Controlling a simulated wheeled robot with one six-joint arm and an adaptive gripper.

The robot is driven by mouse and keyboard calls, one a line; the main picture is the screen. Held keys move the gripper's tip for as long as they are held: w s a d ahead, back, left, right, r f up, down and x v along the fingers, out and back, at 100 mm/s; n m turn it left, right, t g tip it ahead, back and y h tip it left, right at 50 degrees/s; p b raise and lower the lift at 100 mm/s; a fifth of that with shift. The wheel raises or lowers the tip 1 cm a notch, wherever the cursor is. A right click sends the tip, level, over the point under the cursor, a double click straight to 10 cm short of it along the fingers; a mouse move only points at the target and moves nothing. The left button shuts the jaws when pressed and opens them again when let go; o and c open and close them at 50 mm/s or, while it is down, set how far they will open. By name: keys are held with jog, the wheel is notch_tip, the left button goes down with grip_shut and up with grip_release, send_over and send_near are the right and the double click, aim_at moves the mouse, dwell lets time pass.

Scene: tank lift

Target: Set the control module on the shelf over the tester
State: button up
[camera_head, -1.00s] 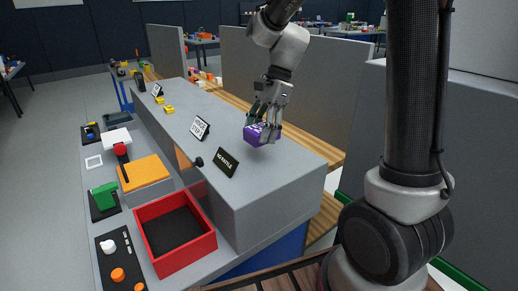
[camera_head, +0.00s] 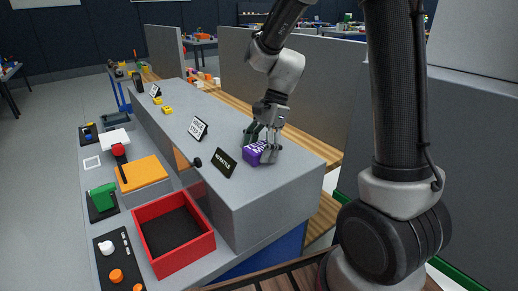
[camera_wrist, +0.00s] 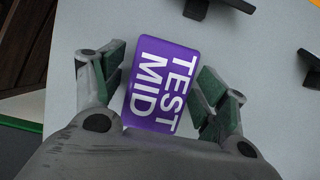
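The control module looks to be the purple block (camera_head: 254,153) with white lettering; in the wrist view (camera_wrist: 160,85) it reads "TEST MID". It appears to rest on the top of the long grey shelf (camera_head: 275,182), near the near end, behind a small black sign. My gripper (camera_head: 262,143) is low over the shelf with a finger on each side of the block. In the wrist view the fingers (camera_wrist: 160,82) look spread, with small gaps beside the block. The block's underside is hidden.
A black sign (camera_head: 224,163) and a white-faced sign (camera_head: 198,128) stand along the shelf edge. Below are a red bin (camera_head: 205,245), an orange-topped box (camera_head: 142,173) and a panel with knobs (camera_head: 103,262). A grey partition (camera_head: 310,85) stands behind. Shelf space right of the block is clear.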

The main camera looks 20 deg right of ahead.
jog(key=v, duration=1.2)
jog(key=s+d+r+n+t+h, duration=0.1)
jog(key=s+d+n+t, duration=0.1)
jog(key=s, duration=0.4)
jog(key=s+d+n+t+h, duration=0.2)
jog(key=s+d+n, duration=0.3)
jog(key=s+n, duration=0.2)
jog(key=s+d+r+n+t+h, duration=0.1)
jog(key=s+d+n, duration=0.2)
jog(key=s+n, duration=0.2)
jog(key=shift+s+d+r+t, duration=0.2)
jog(key=shift+s+r+t, duration=0.2)
jog(key=shift+s, duration=0.8)
